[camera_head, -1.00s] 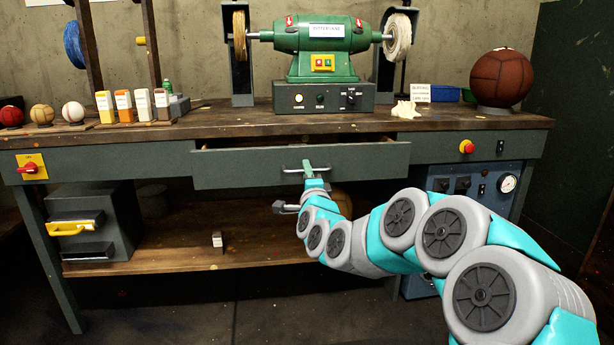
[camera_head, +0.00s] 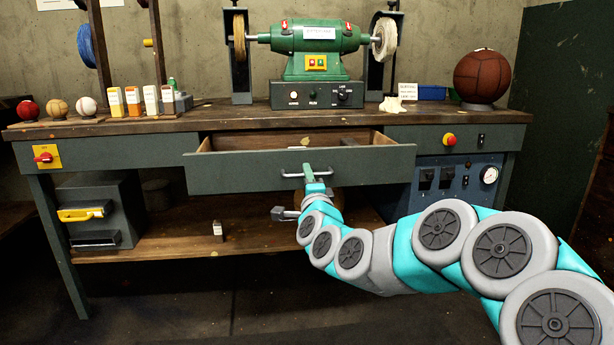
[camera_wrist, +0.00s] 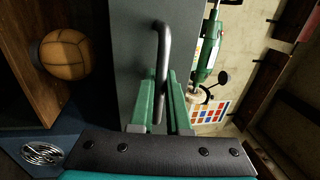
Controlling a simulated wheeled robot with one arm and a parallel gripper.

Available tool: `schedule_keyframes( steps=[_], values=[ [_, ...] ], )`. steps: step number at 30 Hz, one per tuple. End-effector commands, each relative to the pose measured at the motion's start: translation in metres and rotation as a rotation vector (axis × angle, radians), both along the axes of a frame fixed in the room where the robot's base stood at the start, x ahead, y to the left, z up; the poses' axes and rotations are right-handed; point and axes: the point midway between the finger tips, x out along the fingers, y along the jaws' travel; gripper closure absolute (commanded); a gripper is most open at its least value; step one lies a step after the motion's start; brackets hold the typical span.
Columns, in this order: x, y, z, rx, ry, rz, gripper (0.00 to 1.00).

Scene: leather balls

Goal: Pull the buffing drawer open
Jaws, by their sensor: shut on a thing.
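The buffing drawer (camera_head: 240,172) is a wide dark grey-green front under the middle of the workbench. It stands partly open, and its wooden inside shows behind the front. A grey bar handle (camera_head: 335,172) runs across the front. My gripper (camera_head: 308,172) is shut on this handle. In the wrist view the green fingers (camera_wrist: 162,95) lie on either side of the dark handle (camera_wrist: 163,45), in front of the drawer front (camera_wrist: 130,50). A small pale thing and a darker one lie inside the drawer; I cannot tell what they are.
The green buffing machine (camera_head: 315,37) stands on the workbench (camera_head: 215,116) above the drawer. Several balls and bottles stand at the left, and a brown ball (camera_head: 482,76) at the right. A tan ball (camera_wrist: 64,53) sits on the lower shelf. Open floor lies in front.

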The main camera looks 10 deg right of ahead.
Motion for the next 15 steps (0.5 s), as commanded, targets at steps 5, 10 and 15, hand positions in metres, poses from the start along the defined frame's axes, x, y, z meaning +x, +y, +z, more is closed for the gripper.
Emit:
schedule_keyframes(
  steps=[5,10,15],
  values=[
    [0.0003,-0.0003,-0.0010,0.000,0.002,-0.001,1.00],
    [0.0003,-0.0002,-0.0008,0.000,0.001,0.000,0.68],
    [0.0003,-0.0001,-0.0005,0.000,0.001,0.000,0.55]
  ],
)
